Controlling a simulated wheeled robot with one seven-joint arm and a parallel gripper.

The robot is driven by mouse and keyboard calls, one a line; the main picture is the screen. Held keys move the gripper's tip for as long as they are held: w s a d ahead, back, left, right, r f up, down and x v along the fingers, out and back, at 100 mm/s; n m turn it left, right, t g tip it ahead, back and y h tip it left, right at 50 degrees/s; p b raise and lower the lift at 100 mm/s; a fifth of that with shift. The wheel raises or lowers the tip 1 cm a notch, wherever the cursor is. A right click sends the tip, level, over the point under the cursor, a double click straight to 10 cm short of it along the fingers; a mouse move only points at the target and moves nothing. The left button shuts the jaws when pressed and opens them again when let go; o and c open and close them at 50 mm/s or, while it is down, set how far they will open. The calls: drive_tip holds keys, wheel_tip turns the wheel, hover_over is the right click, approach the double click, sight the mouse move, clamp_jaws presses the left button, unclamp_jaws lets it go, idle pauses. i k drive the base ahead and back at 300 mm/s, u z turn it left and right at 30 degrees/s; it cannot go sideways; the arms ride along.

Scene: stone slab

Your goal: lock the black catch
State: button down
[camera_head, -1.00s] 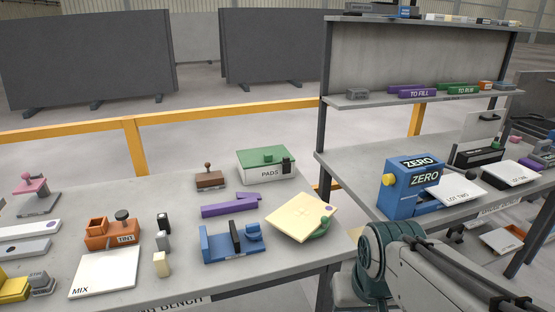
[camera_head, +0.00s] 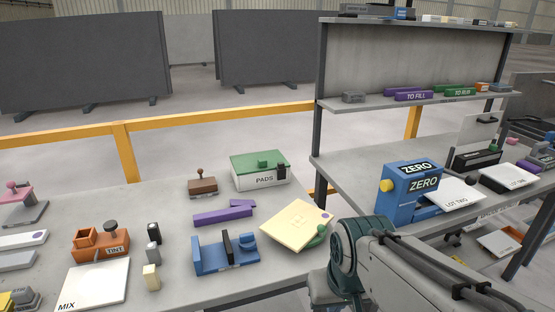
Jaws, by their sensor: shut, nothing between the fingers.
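A black catch (camera_head: 281,171) sits on the front right of a cream box with a green lid (camera_head: 259,161), marked PADS, at the back of the left bench. The lid looks down on the box. At this size I cannot tell whether the catch is locked. My arm shows at the lower right, with its teal joint in front of the gap between the benches. My gripper is not in view.
A tilted cream board (camera_head: 297,225) on a green base and a blue fixture (camera_head: 225,254) stand in front of the box. Purple blocks (camera_head: 222,215) and a brown stamp (camera_head: 202,183) lie left of it. A blue ZERO machine (camera_head: 410,193) stands on the right bench.

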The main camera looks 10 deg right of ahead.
sight(281, 169)
drive_tip(key=i, duration=0.85)
drive_tip(key=u, duration=0.05)
